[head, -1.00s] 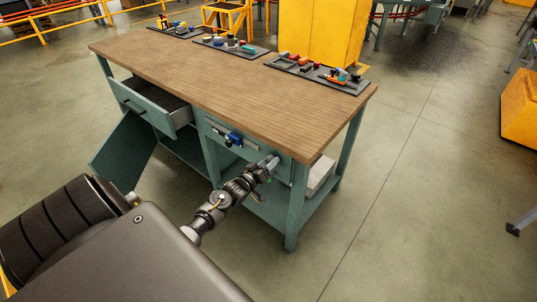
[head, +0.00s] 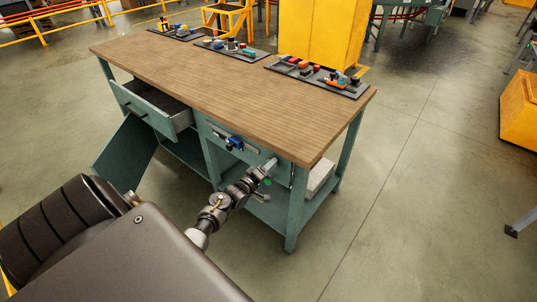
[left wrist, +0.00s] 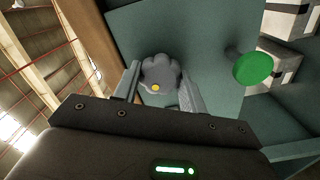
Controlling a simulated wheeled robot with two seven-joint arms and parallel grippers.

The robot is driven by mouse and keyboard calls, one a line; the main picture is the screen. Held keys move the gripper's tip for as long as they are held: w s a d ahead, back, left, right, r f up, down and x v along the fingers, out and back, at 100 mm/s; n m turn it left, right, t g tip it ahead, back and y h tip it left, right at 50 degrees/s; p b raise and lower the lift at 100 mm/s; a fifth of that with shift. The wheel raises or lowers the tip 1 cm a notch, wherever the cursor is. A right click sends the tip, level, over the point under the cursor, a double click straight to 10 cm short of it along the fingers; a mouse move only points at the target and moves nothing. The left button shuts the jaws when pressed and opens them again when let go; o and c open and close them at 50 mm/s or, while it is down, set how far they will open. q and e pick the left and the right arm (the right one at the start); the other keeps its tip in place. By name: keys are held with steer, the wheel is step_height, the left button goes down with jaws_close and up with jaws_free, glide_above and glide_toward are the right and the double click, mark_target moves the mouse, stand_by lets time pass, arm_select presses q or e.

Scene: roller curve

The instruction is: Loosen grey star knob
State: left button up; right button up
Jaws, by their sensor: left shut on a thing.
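The grey star knob (left wrist: 160,72) is lobed, with a small yellow dot on it. It sits on the teal front of the workbench (head: 215,75), near the right front corner below the top. My left gripper (head: 271,164) reaches it from the front. In the left wrist view its two fingers (left wrist: 160,88) stand one on each side of the knob and are shut on it. In the head view the gripper hides the knob. My right gripper is not in view.
A round green knob (left wrist: 252,68) stands out close beside the grey one. A blue clamp-like part (head: 234,142) is on the bench front to the left. A drawer (head: 155,108) stands open farther left. Trays with small parts (head: 318,78) lie along the back of the bench top.

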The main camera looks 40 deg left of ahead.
arm_select(q)
steer(key=shift+w+r, duration=0.15)
steer(key=shift+r, duration=0.2)
steer(key=o, duration=1)
steer(key=shift+c, duration=0.2)
steer(key=shift+f, duration=0.3)
steer(key=s, duration=1)
steer(key=shift+s+d+b, duration=0.15)
steer(key=shift+s+b, duration=0.15)
steer(key=shift+s, duration=0.05)
